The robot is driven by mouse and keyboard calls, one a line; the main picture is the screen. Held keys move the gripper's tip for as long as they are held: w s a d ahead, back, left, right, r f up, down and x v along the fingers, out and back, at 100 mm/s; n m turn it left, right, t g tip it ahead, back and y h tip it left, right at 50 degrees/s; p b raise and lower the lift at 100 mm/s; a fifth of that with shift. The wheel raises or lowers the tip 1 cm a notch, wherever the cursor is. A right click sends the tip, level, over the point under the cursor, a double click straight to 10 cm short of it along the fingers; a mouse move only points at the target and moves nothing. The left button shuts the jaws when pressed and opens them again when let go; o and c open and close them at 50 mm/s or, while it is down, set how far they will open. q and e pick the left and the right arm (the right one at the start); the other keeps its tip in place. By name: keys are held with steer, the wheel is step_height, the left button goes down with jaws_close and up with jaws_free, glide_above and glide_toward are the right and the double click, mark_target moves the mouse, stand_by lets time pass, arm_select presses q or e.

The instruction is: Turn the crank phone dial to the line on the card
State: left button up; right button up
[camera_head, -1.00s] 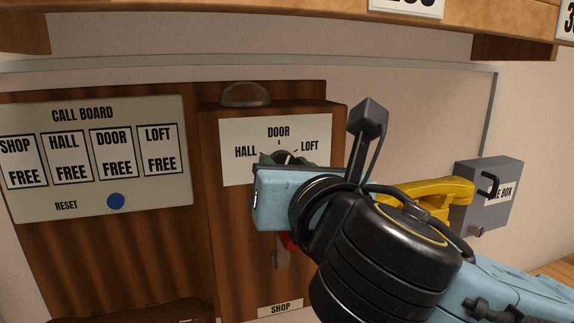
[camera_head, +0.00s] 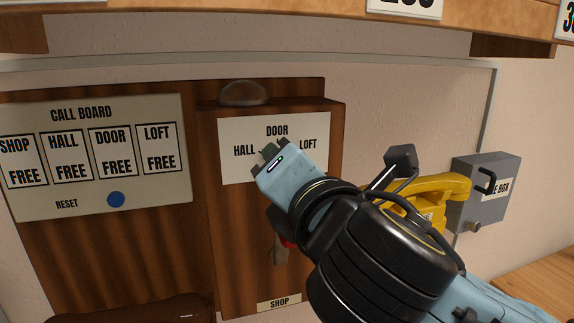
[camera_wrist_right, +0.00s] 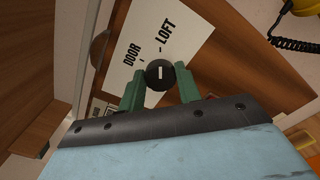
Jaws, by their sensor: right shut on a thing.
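The dark round dial knob (camera_wrist_right: 152,82), with a short pale mark, sits on the white label plate (camera_head: 232,130) of the wooden crank phone (camera_head: 235,240). The plate reads HALL, DOOR and LOFT, and a separate SHOP label (camera_head: 279,303) is lower down. My right gripper (camera_head: 269,153) is at the dial. In the right wrist view its green fingers (camera_wrist_right: 160,84) are shut on the knob, one on each side. In the head view the gripper hides the knob, so its pointing direction is unclear there. My left gripper is not in view.
The call board (camera_head: 92,160) at left shows FREE in every window, with a blue RESET button (camera_head: 116,199). A yellow phone (camera_head: 440,187) and a grey box (camera_head: 485,195) are at right. A wooden shelf (camera_head: 290,15) overhangs the top.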

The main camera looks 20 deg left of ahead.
stand_by(0.4)
steer(key=o, duration=1)
steer(key=shift+c, duration=0.2)
steer(key=shift+s, duration=0.1)
arm_select(q)
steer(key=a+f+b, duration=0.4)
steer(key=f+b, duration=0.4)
steer(key=b, duration=0.1)
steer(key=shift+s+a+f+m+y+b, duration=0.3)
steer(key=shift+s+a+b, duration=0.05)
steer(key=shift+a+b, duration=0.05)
arm_select(e)
steer(key=v, duration=1.4)
steer(key=shift+w+d, duration=0.25)
steer(key=shift+d, duration=0.15)
